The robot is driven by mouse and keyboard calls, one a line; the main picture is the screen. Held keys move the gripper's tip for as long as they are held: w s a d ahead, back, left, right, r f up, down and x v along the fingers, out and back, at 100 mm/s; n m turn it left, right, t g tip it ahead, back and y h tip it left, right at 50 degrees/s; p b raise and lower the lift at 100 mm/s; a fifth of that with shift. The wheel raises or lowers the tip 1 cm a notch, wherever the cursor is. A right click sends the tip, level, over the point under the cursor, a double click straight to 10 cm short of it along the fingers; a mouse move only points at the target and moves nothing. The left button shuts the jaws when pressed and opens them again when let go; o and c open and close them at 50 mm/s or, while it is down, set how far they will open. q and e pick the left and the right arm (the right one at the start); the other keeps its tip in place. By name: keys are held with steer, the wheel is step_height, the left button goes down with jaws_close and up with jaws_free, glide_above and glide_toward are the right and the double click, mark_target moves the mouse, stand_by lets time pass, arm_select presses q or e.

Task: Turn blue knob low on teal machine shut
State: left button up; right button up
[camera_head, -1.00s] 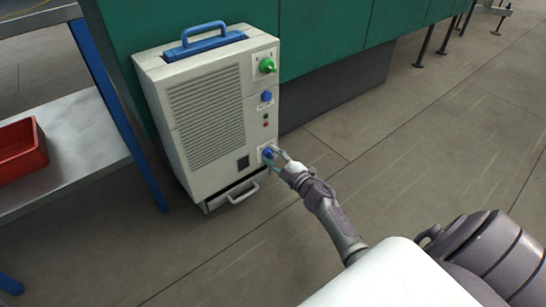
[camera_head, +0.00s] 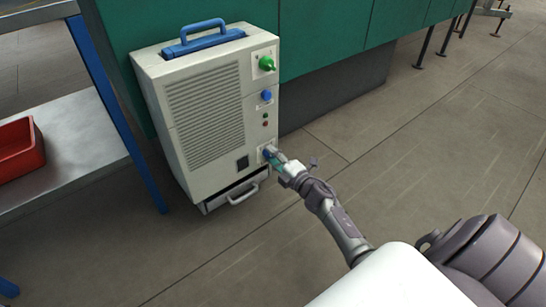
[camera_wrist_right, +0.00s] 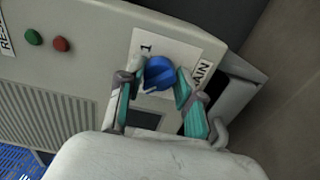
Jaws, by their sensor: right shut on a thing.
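The low blue knob (camera_head: 267,153) sits on the front of a pale off-white machine (camera_head: 206,117), near its lower right. In the right wrist view, the knob (camera_wrist_right: 160,73) lies between the two teal-padded fingers, on a white plate (camera_wrist_right: 190,48) with a "1" and lettering partly hidden, ending in "AIN". My right gripper (camera_head: 274,157) reaches the knob from the right and is shut on it. It also shows close up in the right wrist view (camera_wrist_right: 160,85). My left gripper is out of view.
Above the low knob are a second blue knob (camera_head: 267,96) and a green knob (camera_head: 267,63). A drawer with a handle (camera_head: 243,194) is below. A metal bench (camera_head: 75,150) with a red bin (camera_head: 20,151) stands left. The floor at right is clear.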

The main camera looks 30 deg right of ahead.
steer(key=shift+f, duration=0.1)
stand_by(0.3)
steer(key=o, duration=1.2)
steer(key=shift+c, duration=0.2)
steer(key=s, duration=1.2)
steer(key=shift+d, duration=0.45)
